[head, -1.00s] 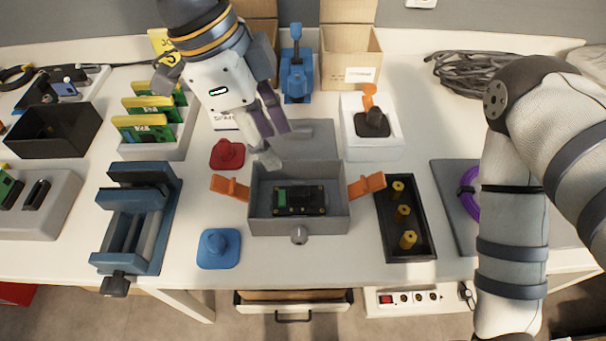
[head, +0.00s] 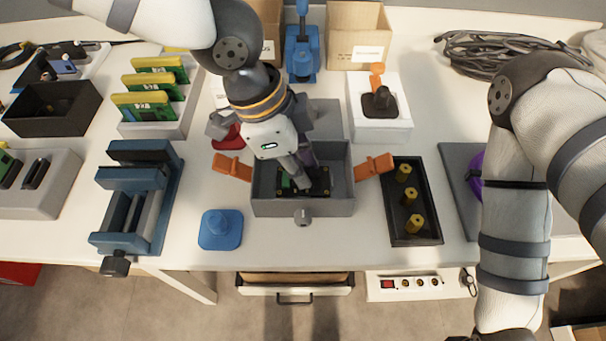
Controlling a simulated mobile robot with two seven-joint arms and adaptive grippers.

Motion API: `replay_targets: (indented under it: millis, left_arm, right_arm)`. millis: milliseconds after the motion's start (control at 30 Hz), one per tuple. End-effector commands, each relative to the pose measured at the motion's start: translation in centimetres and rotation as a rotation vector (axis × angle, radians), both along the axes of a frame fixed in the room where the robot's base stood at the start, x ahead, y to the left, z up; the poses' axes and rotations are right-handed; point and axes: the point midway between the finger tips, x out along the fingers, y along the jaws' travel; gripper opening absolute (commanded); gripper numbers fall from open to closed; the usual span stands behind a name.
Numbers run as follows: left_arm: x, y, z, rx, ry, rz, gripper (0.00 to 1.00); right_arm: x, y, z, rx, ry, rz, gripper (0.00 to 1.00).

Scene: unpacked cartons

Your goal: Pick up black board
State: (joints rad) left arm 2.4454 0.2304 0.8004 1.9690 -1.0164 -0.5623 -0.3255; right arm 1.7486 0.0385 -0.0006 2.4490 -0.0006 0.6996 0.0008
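The black board (head: 318,184), with a green part at its left end, lies inside the open grey box (head: 303,208) in the middle of the table. My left gripper (head: 303,172) points down into this box from above, with its fingers over the middle of the board and partly hiding it. Whether the fingers touch or close on the board cannot be told.
Orange clips (head: 233,167) stick out at the box's sides. A black tray with yellow pegs (head: 424,214) is close on the right. A white block with a black-and-orange piece (head: 381,122) stands behind.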

Motion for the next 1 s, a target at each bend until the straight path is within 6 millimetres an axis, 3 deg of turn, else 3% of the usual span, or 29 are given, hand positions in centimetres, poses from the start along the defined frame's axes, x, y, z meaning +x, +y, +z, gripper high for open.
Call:
replay_targets:
  millis: [367, 567, 800, 1000]
  left_arm:
    - [0.0, 0.0, 0.2, 0.0, -0.001, 0.0, 0.0]
    - [0.1, 0.0, 3.4, -0.003, -0.005, 0.003, 0.0]
    - [-5.2, 1.3, 10.4, 0.0, -0.022, -0.001, 0.0]
    - [-10.8, 2.8, 12.3, 0.001, -0.014, -0.002, 0.0]
  right_arm:
    - [0.0, 0.0, 0.0, 0.0, -0.001, 0.0, 0.4]
    - [0.5, 0.0, 0.5, 0.0, -0.018, 0.0, 0.4]
    - [3.0, 0.0, 2.9, 0.001, -0.108, -0.001, 0.4]
    - [4.5, 0.0, 4.3, 0.0, -0.164, -0.001, 0.4]
